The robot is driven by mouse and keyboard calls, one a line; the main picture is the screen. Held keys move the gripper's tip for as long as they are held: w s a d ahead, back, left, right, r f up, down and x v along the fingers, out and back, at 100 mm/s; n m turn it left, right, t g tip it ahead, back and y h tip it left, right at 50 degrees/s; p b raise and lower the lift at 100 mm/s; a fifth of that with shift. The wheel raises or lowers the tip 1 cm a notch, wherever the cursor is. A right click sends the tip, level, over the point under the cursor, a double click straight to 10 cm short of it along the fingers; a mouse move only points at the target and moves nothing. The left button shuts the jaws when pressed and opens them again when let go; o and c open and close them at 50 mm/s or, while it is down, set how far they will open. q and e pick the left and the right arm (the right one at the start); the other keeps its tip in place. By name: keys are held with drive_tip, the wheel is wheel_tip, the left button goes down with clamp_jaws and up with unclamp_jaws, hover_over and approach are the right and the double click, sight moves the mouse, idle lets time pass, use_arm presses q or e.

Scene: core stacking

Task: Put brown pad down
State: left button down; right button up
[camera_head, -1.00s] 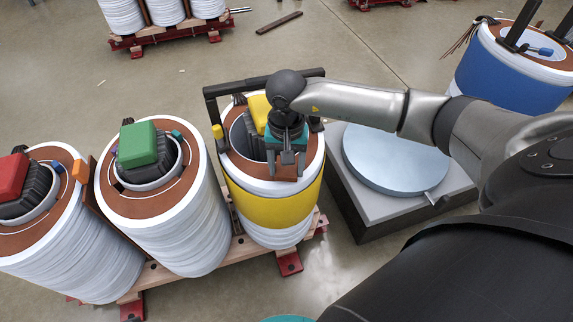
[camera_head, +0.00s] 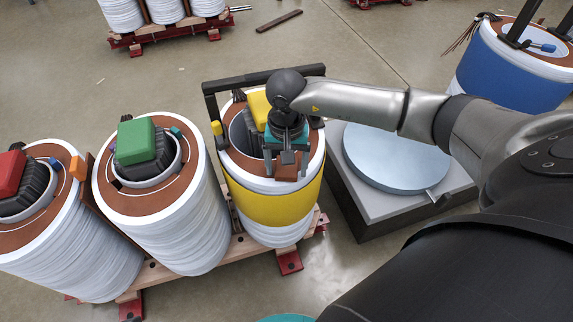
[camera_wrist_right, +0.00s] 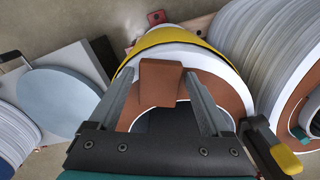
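The brown pad (camera_wrist_right: 160,82) is a small brown block on the brown top ring of the yellow-banded core (camera_head: 272,209), at the ring's near side. It also shows in the head view (camera_head: 287,171). My right gripper (camera_head: 287,172) points down over this ring. Its two fingers stand open on either side of the pad, with narrow gaps, in the right wrist view (camera_wrist_right: 162,80). The pad's underside is hidden. My left gripper is not in view.
A black handle frame (camera_head: 212,105) and a yellow block (camera_head: 259,108) stand at the yellow-banded core. Cores with green (camera_head: 137,141) and red (camera_head: 10,172) blocks stand left. A round grey plate (camera_head: 395,160) lies right. A blue-banded core (camera_head: 508,80) stands far right.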

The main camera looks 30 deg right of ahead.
sight(287, 171)
drive_tip(key=shift+o, duration=1.1)
drive_tip(key=shift+r, duration=0.1)
use_arm(q)
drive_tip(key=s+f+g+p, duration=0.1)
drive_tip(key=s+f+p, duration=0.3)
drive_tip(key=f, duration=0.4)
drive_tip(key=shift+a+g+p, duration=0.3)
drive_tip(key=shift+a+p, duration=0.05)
drive_tip(key=shift+p, duration=0.5)
use_arm(e)
wheel_tip(287, 171, up, 15)
